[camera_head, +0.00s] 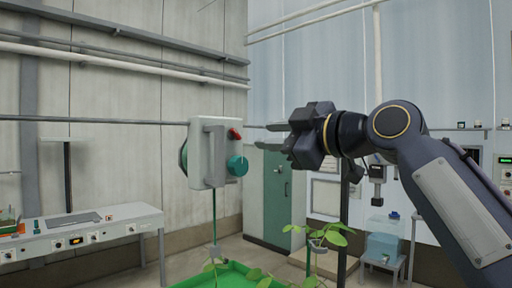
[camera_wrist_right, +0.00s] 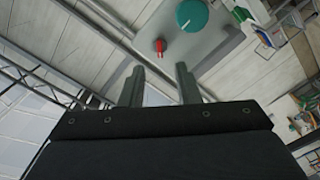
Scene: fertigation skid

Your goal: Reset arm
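My right arm reaches in from the right in the head view. Its dark gripper (camera_head: 264,136) points left at a pale control box. Its two fingers are apart with nothing between them; the same open gripper shows in the right wrist view (camera_wrist_right: 159,82). The control box (camera_head: 208,155) carries a red knob (camera_head: 235,134) and a teal dial (camera_head: 238,166). A gap shows between the fingertips and the box. In the wrist view the red knob (camera_wrist_right: 160,46) and teal dial (camera_wrist_right: 191,15) lie beyond the fingertips. My left gripper is not in view.
A white bench (camera_head: 88,236) with knobs stands at left. A green tray (camera_head: 232,275) with leafy plants (camera_head: 318,238) is below. A green door (camera_head: 270,200) and a blue container (camera_head: 384,246) on a stand are behind. Pipes run along the walls.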

